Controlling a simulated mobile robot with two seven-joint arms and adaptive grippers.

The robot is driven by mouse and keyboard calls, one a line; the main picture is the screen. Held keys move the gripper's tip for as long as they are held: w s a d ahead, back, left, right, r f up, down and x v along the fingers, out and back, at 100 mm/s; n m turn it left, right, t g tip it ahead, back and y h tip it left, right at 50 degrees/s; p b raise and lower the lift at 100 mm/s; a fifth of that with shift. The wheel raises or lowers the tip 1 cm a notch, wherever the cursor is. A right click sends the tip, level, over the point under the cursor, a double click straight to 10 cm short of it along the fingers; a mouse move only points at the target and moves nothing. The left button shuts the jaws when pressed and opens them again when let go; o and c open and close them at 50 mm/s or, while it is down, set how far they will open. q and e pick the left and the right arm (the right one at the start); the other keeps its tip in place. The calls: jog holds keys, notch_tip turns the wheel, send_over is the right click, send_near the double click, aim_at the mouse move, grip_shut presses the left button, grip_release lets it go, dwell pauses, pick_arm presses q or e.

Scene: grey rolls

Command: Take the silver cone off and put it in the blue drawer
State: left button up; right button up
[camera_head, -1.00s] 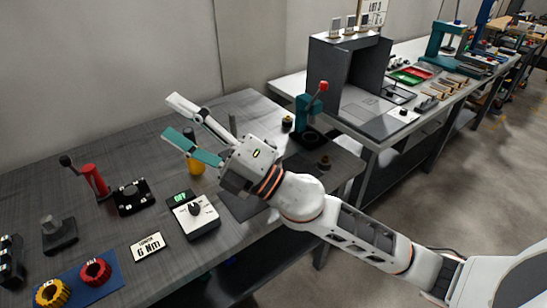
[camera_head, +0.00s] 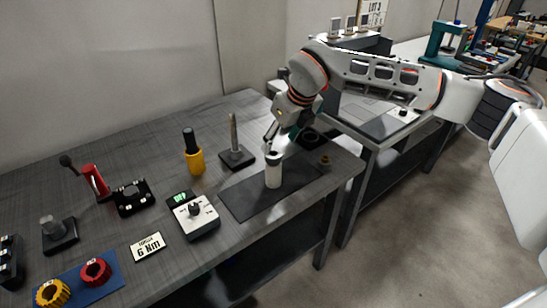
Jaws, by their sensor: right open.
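A grey, silver-looking cone-like piece (camera_head: 50,226) sits on a dark square base at the left of the table; it is small, and I cannot tell for sure that it is the silver cone. My right gripper (camera_head: 278,143) points down with its fingers apart, just above and behind a white cylinder (camera_head: 273,175) with a dark top. The cylinder stands upright on a dark mat (camera_head: 245,200). I cannot tell whether the fingers touch it. No blue drawer can be made out clearly; the space under the table is dark. My left gripper is not in view.
Red and yellow rings lie on a blue mat (camera_head: 75,289).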

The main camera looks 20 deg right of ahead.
aim_at(273, 154)
jog(key=x, duration=0.7)
jog(key=shift+a+f+p, duration=0.15)
jog(key=shift+f+p, duration=0.2)
jog(key=shift+p, duration=0.05)
jog(key=shift+r, duration=0.1)
jog(key=c, duration=1.4)
